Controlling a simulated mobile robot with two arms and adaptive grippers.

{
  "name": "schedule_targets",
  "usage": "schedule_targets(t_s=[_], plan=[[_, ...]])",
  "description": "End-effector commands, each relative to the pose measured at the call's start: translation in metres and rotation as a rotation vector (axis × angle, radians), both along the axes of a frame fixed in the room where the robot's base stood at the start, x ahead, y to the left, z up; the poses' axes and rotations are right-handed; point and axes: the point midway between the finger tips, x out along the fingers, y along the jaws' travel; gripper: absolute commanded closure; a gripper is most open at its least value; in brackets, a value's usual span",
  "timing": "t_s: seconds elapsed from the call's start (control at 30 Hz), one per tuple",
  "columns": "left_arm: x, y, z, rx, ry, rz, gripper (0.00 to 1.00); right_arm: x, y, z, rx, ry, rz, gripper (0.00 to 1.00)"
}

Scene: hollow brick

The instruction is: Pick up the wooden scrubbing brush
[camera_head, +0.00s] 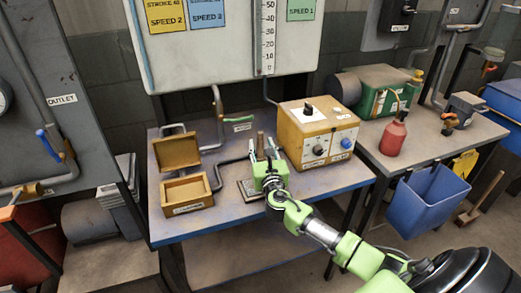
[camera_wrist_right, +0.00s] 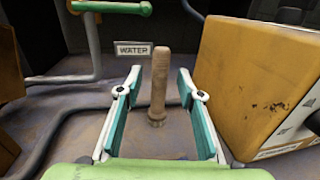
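An upright wooden piece, shaped like a brush handle (camera_wrist_right: 160,80), stands on the blue bench behind my right gripper. I see no bristles, so I cannot tell for sure that it is the scrubbing brush. In the head view its top (camera_head: 261,140) shows between the fingers. My right gripper (camera_head: 262,155) is open and points away from me. In the right wrist view, the fingers of the right gripper (camera_wrist_right: 158,88) stand left and right of the wooden piece, with a gap on both sides. My left gripper is not in view.
A yellow control box (camera_head: 300,137) stands close on the right. An open wooden box (camera_head: 187,190) is on the left of the bench (camera_head: 235,213). Pipes run behind, near a WATER label (camera_wrist_right: 133,48). A red bottle (camera_head: 394,135) stands on the right-hand table.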

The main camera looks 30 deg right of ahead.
Motion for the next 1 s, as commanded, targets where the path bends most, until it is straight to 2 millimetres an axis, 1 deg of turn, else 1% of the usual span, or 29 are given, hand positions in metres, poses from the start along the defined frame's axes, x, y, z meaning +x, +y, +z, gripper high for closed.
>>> schedule_targets(t_s=[0.03,0.1,0.2,0.47,0.5,0.6,1.0], plan=[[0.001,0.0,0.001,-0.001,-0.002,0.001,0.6,0.008,-0.003,0.002,0.001,-0.001,-0.002,0.65],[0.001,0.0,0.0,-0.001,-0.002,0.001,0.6,0.016,-0.007,0.0,0.0,0.0,-0.001,0.65],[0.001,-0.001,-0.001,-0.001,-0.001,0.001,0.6,0.022,-0.01,0.0,0.0,0.0,-0.001,0.65],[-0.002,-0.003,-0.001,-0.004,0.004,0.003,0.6,0.023,-0.01,0.0,0.0,0.0,0.0,0.65],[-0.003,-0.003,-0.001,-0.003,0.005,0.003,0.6,0.023,-0.01,0.0,0.0,0.0,0.0,0.76],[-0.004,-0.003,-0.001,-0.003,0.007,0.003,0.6,0.023,-0.01,0.0,0.0,0.0,0.0,1.0],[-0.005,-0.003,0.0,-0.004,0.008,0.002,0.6,0.023,-0.01,0.003,0.0,0.0,-0.001,1.0]])
